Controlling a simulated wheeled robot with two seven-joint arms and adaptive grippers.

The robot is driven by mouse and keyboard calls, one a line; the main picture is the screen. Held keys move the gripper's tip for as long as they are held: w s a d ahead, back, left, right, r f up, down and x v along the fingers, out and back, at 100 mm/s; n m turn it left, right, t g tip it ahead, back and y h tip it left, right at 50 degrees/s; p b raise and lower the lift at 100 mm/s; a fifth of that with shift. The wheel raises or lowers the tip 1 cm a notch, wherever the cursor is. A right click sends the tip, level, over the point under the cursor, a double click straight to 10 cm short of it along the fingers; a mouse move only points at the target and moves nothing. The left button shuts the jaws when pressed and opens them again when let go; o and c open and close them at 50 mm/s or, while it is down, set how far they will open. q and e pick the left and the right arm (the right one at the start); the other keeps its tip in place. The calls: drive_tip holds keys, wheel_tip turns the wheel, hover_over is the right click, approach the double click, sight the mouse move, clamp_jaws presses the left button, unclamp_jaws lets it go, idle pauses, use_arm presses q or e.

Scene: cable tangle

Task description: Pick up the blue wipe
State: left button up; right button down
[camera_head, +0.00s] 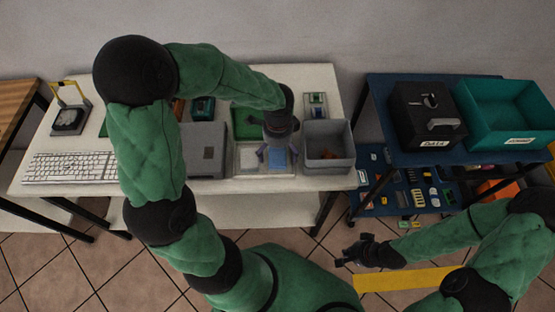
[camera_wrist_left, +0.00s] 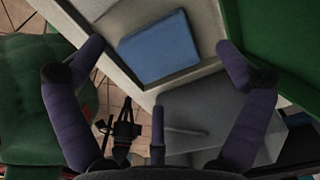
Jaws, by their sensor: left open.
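The blue wipe (camera_head: 278,160) lies flat in a shallow light-coloured tray (camera_head: 248,158) near the front edge of the white table. In the left wrist view the wipe (camera_wrist_left: 158,48) is a folded blue rectangle, fully flat in its compartment. My left gripper (camera_head: 278,152) is above the wipe, pointing down. Its purple fingers are spread wide, one on each side of the wipe in the wrist view (camera_wrist_left: 160,46), with nothing between them. My right gripper (camera_head: 352,251) hangs in front of the table, low over the floor; its fingers look apart and empty.
A grey bin (camera_head: 329,165) stands right beside the tray, and a grey box (camera_head: 203,150) stands left of it. A keyboard (camera_head: 70,167) lies at the left. A blue cart (camera_head: 385,150) with a black box (camera_head: 428,115) and a teal crate (camera_head: 510,113) stands right.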

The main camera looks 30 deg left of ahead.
sight(277, 157)
use_arm(q)
wheel_tip(277, 157, down, 3)
drive_tip(key=shift+a+f+b, duration=0.1)
drive_tip(key=shift+b, duration=0.45)
drive_tip(key=c, duration=1.1)
drive_tip(key=shift+c, duration=0.2)
